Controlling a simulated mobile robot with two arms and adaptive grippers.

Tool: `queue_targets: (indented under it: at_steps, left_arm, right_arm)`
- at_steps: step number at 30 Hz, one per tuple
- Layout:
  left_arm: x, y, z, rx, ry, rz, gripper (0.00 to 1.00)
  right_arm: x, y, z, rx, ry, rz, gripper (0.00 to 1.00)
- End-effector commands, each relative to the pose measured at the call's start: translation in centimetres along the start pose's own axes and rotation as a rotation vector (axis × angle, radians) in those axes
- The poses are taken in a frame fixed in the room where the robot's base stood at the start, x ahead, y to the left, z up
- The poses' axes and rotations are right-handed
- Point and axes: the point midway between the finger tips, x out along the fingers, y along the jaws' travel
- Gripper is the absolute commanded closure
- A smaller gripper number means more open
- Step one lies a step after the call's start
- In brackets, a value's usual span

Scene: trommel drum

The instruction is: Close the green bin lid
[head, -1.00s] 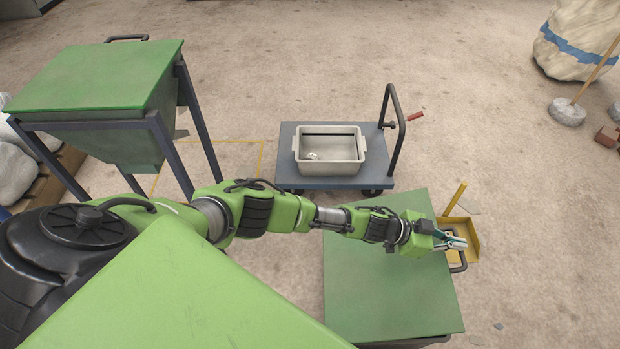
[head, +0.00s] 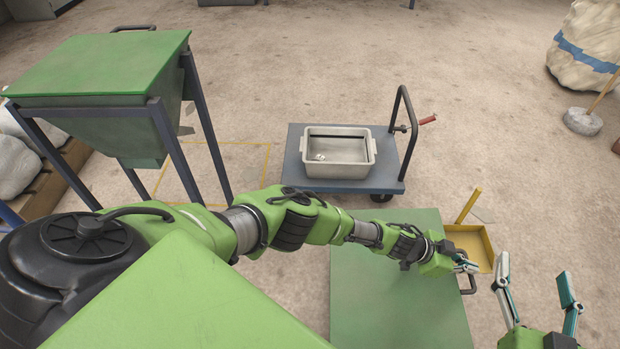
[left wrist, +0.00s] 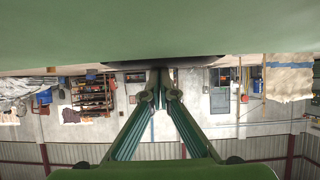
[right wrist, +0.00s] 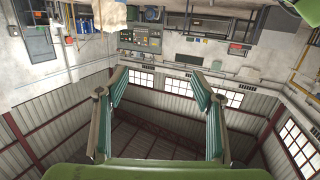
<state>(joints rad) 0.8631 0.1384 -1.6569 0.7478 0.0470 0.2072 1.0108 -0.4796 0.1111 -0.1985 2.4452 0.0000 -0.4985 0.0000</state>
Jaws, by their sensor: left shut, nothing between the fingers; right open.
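A green lid (head: 385,300) lies below my left arm in the head view and looks flat. A dark handle (head: 470,286) is at its right edge. My left gripper (head: 474,267) is shut and empty at that edge, close to the handle; I cannot tell if it touches. In the left wrist view its fingers (left wrist: 160,80) meet at the tips, with a green surface (left wrist: 160,30) across the top. My right gripper (head: 534,268) is open and empty, right of the lid. Its spread fingers also show in the right wrist view (right wrist: 160,85).
A second green-topped bin (head: 100,65) stands on a dark frame at the left. A cart (head: 390,180) carries a grey tub (head: 338,172) beyond the lid. A yellow pan (head: 484,240) lies by the lid's right edge.

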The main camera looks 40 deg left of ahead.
Motion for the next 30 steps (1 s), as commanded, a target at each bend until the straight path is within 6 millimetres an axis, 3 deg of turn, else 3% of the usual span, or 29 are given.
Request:
queue_targets:
  at_steps: [6,12,19,30]
  left_arm:
    - [1.2,-0.1,1.4,0.002,-0.043,-0.001,1.0]
    - [1.7,-0.2,2.1,0.004,-0.071,-0.004,1.0]
    - [1.9,-0.4,2.5,0.005,-0.086,-0.008,1.0]
    - [2.0,-0.5,2.6,0.005,-0.09,-0.009,1.0]
  right_arm:
    - [0.1,-0.5,-3.8,0.003,0.182,-0.011,0.39]
    - [-0.3,-0.8,-6.0,0.006,0.284,-0.016,0.39]
    - [-0.6,-0.9,-7.2,0.007,0.343,-0.019,0.39]
    - [-0.7,-0.9,-7.5,0.007,0.355,-0.02,0.39]
